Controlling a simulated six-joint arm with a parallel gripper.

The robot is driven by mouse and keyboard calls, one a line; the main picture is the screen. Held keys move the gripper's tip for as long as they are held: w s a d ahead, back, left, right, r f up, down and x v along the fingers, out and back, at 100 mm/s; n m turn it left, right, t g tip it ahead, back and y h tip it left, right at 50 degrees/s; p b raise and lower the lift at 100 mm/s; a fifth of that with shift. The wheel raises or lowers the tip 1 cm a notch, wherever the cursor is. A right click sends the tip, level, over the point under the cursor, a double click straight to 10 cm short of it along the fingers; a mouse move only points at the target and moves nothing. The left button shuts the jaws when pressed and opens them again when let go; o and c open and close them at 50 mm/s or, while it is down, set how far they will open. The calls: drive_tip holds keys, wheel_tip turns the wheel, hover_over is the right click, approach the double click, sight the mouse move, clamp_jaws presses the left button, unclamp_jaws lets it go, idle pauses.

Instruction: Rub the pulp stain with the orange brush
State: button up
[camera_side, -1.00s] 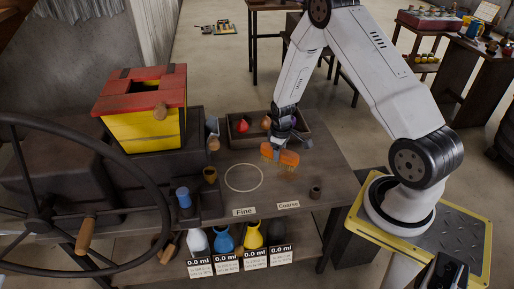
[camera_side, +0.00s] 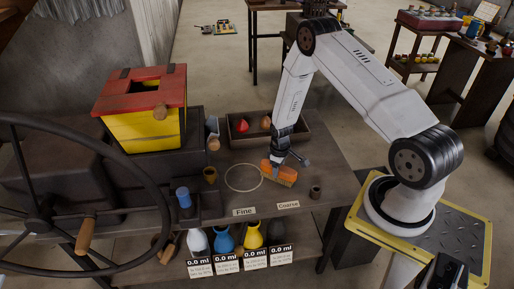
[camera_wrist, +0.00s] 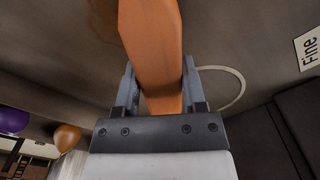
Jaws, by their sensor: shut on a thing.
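The orange brush (camera_side: 284,176) is in my gripper (camera_side: 281,160), low over the table near the Coarse label in the side view. Its bristles look at or very near the tabletop; exact contact cannot be told. In the wrist view, the fingers of my gripper (camera_wrist: 161,88) are on both sides of the brush's orange body (camera_wrist: 150,45). A brownish patch that looks like the pulp stain (camera_wrist: 103,18) shows beside the brush at the top of the wrist view. In the side view the brush hides most of that spot.
A drawn pale circle (camera_side: 244,178) lies left of the brush. A small dark cup (camera_side: 315,192) stands to the right. A wooden tray (camera_side: 237,138) with round fruit-like items is behind. A yellow and red box (camera_side: 145,110) stands at left.

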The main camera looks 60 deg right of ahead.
drive_tip(key=shift+s+d, duration=0.9)
drive_tip(key=shift+s, duration=0.05)
clamp_jaws()
drive_tip(key=shift+s+d, duration=2.9)
drive_tip(key=shift+w+d, duration=0.3)
drive_tip(key=shift+w, duration=0.05)
drive_tip(key=shift+w+a, duration=3.75)
drive_tip(key=shift+a, duration=0.05)
drive_tip(key=shift+w+d, duration=0.2)
drive_tip(key=shift+w, duration=0.05)
drive_tip(key=shift+s+d, duration=0.1)
drive_tip(key=shift+d, duration=0.15)
drive_tip(key=shift+s+d, duration=3.5)
drive_tip(key=shift+s+d+r, duration=0.1)
drive_tip(key=shift+d, duration=0.05)
wheel_tip(320, 180, up, 8)
